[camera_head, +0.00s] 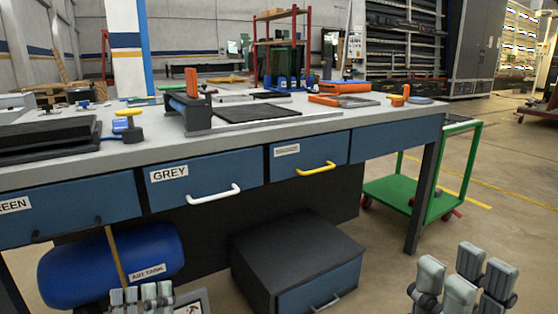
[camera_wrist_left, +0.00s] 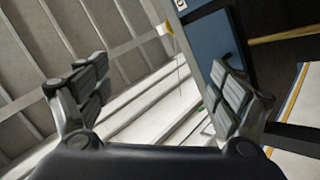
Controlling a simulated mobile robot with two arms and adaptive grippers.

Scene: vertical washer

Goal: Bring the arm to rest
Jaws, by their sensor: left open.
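My left gripper (camera_head: 141,298) shows at the bottom edge of the head view, low in front of the workbench and near the blue air tank. In the left wrist view its two fingers (camera_wrist_left: 160,98) stand wide apart, with nothing between them. My right gripper (camera_head: 465,282) is at the bottom right of the head view, pointing up over the open floor. Its fingers stand apart and I see nothing held. Both grippers are clear of the bench top.
The workbench (camera_head: 240,140) has blue drawers with white and yellow handles. The blue air tank (camera_head: 110,265) and a dark drawer box (camera_head: 297,262) sit beneath it. A green cart (camera_head: 425,195) stands at the right.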

